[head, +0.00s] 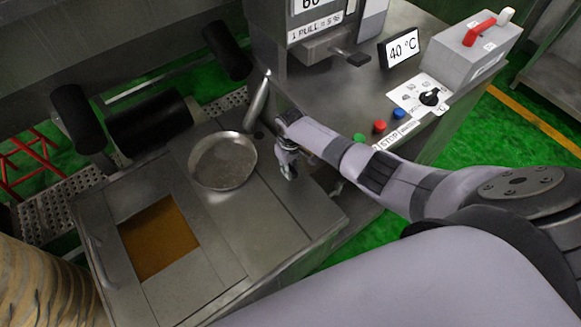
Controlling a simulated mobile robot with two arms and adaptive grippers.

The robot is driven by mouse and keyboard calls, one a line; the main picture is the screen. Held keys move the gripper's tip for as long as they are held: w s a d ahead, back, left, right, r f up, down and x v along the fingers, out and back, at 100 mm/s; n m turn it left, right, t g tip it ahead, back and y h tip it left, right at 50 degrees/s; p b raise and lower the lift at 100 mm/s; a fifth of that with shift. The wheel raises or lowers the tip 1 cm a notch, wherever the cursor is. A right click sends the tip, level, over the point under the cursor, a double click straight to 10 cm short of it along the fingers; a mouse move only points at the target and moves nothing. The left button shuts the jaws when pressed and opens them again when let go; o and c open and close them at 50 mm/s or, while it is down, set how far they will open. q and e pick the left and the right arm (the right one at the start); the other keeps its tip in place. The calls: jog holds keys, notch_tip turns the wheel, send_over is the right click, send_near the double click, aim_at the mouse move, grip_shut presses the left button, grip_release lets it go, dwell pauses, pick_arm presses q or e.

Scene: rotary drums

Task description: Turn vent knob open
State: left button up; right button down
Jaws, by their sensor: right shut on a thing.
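My right gripper (289,168) points down beside the round steel pan (223,160), at the near side of the control console (350,95). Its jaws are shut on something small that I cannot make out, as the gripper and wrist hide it. I cannot tell whether this is the vent knob. A black rotary knob (430,97) sits on a white labelled plate at the right of the console, well apart from my gripper. My left gripper is not in view.
A display reading 40 °C (403,47) and a grey box with a red handle (480,42) stand on the console. Green, red and blue buttons line its front edge. A steel lid with a brown window (158,240) lies at left. Black rollers (150,127) are behind.

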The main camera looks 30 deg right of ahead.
aim_at(291, 168)
dwell(0.3)
jog(key=c, duration=1.4)
grip_release()
jog(key=shift+c, duration=0.2)
notch_tip(291, 168, up, 12)
